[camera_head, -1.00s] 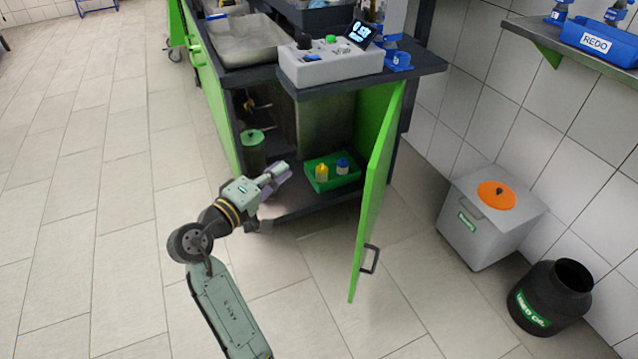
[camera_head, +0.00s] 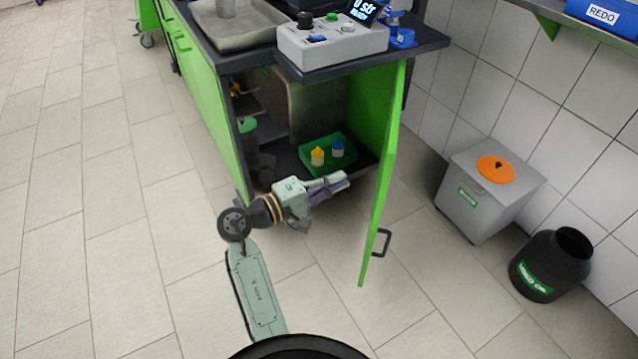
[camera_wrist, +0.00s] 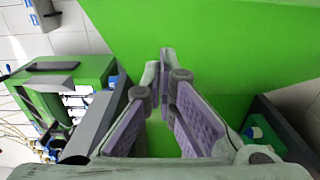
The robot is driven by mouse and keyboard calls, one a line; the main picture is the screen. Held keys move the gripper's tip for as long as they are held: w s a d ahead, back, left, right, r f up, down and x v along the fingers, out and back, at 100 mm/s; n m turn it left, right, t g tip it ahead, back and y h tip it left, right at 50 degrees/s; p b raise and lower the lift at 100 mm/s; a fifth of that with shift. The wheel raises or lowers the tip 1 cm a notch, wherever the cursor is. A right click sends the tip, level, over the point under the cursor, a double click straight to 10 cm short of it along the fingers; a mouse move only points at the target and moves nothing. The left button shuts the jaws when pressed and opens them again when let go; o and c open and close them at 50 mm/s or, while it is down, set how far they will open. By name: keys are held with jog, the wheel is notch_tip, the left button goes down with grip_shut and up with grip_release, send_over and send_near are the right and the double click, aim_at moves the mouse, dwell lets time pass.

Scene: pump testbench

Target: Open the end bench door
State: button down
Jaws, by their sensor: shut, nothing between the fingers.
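The green end bench door (camera_head: 383,185) stands swung well open at the right end of the bench, with a dark handle (camera_head: 381,242) on its outer side. My gripper (camera_head: 346,182) is in front of the cabinet opening, on the door's inner side, pointing right at it. In the wrist view the green door panel (camera_wrist: 215,40) fills much of the picture ahead of my gripper (camera_wrist: 165,55). The fingers are shut and empty. I cannot tell whether the fingertips touch the panel. The handle is not visible in the wrist view.
Inside the cabinet a green tray (camera_head: 345,166) holds a yellow bottle (camera_head: 317,157) and a blue one (camera_head: 338,149). A grey bin (camera_head: 484,205) with an orange lid and a black drum (camera_head: 550,270) stand right of the door, by the wall. Floor lies clear between them and the door.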

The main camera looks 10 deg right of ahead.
jog(key=d+p, duration=0.1)
jog(key=d, duration=0.5)
jog(key=shift+s+d, duration=0.2)
jog(key=shift+d, duration=0.05)
jog(key=shift+d, duration=0.1)
jog(key=s+d+p, duration=0.3)
jog(key=d, duration=1.2)
jog(key=s+d+p, duration=0.3)
jog(key=s+d, duration=0.1)
jog(key=d, duration=1.1)
jog(key=shift+s, duration=0.3)
jog(key=shift+a, duration=0.1)
